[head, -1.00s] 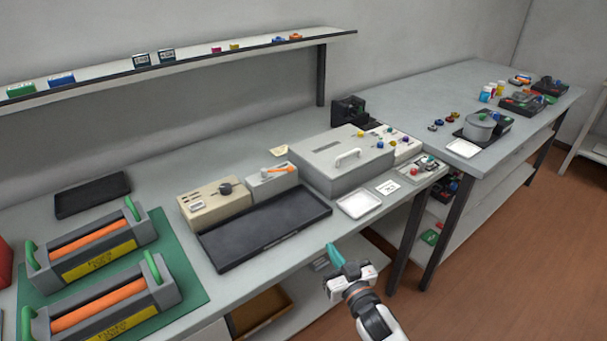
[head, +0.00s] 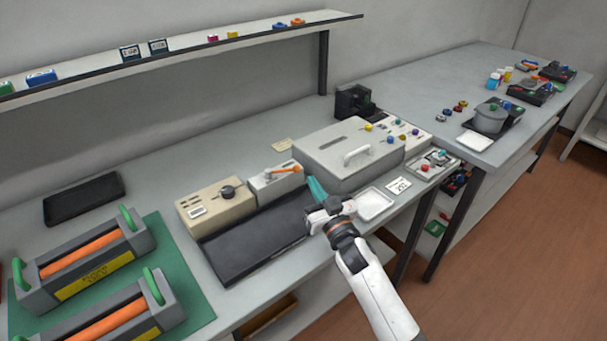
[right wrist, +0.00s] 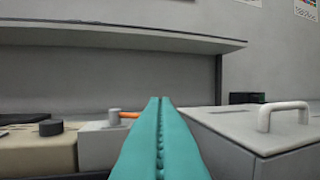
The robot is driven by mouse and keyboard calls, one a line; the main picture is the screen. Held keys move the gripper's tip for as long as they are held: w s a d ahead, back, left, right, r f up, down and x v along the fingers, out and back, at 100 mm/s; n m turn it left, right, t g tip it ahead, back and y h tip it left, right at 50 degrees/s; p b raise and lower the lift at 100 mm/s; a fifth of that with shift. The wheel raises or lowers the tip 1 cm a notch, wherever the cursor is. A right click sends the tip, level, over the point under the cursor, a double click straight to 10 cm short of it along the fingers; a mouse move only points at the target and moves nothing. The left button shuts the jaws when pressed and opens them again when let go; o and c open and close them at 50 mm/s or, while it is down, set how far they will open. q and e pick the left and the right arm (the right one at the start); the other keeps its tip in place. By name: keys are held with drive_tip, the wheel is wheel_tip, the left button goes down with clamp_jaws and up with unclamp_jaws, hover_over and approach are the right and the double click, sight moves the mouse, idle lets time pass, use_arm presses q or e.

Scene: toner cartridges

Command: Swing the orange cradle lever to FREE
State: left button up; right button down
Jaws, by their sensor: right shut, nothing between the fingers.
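The orange lever (head: 284,170) sits on top of a small light-grey box, the cradle (head: 268,187), on the bench, and points to the right and slightly up. In the right wrist view the lever (right wrist: 129,115) shows beside its grey pivot, partly hidden by my fingers. My right gripper (head: 314,187) has teal fingers, shut and empty, just right of the cradle and apart from the lever. The shut fingers fill the middle of the right wrist view (right wrist: 160,140). Any FREE marking is too small to read. My left gripper is not in view.
A beige box with a black knob (head: 215,206) stands left of the cradle. A large grey box with a handle (head: 347,152) stands close on the right. A black tray (head: 250,243) lies in front. A white tray (head: 372,204) is beside my wrist.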

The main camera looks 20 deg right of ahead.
sight(283, 172)
drive_tip(key=shift+w+a+f, duration=0.15)
drive_tip(key=shift+w+f, duration=0.1)
drive_tip(key=shift+w, duration=0.8)
drive_tip(key=shift+w+a+f, duration=0.1)
drive_tip(key=shift+w+f, duration=0.2)
drive_tip(key=shift+w, duration=0.75)
drive_tip(key=shift+w+a+f, duration=0.15)
drive_tip(key=shift+w+f, duration=0.1)
drive_tip(key=shift+w, duration=0.8)
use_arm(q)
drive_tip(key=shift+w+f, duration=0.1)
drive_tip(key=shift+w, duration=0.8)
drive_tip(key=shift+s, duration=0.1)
